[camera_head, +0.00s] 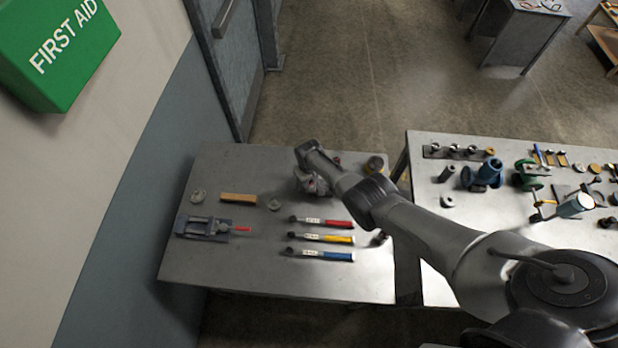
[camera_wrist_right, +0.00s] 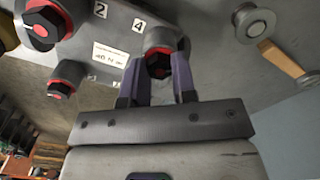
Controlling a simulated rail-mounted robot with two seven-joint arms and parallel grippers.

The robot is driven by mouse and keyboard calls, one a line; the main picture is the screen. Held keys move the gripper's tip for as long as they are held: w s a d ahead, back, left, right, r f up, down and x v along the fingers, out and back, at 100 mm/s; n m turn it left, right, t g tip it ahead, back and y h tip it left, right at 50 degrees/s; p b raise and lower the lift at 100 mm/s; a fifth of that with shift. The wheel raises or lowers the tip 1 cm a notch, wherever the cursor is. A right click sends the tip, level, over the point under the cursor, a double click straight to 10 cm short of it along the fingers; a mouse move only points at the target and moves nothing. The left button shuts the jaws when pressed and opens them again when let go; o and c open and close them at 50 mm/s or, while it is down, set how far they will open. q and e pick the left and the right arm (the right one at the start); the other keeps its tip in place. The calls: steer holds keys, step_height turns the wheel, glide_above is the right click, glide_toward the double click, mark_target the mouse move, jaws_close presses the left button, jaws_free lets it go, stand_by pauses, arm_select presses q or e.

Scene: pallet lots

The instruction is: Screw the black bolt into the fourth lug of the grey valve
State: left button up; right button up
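The grey valve (camera_head: 311,181) sits on the near table under the end of my right arm, which partly hides it. In the right wrist view the grey valve body (camera_wrist_right: 122,32) carries number plates 2 and 4 and a white label. The black bolt (camera_wrist_right: 158,64), with a hex head and a red ring, sits at the lug beside plate 4. My right gripper (camera_wrist_right: 159,77) has a finger on each side of this bolt head, and the head fills the gap between them. My left gripper is not in view.
Other black bolts with red rings (camera_wrist_right: 46,22) sit at neighbouring lugs. Red, yellow and blue-handled tools (camera_head: 322,238) lie in front of the valve. A vise (camera_head: 205,228) and a wooden block (camera_head: 238,198) are at the left. A second table (camera_head: 465,213) holds several fittings.

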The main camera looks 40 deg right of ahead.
jaws_close()
steer(key=m, duration=0.3)
steer(key=shift+m, duration=0.4)
steer(key=m, duration=0.8)
steer(key=shift+m, duration=0.3)
steer(key=m, duration=0.5)
steer(key=shift+f+m, duration=0.1)
steer(key=shift+m, duration=0.3)
steer(key=shift+o, duration=1.7)
jaws_free()
steer(key=shift+m, duration=0.3)
steer(key=o, duration=0.4)
steer(key=shift+c, duration=0.2)
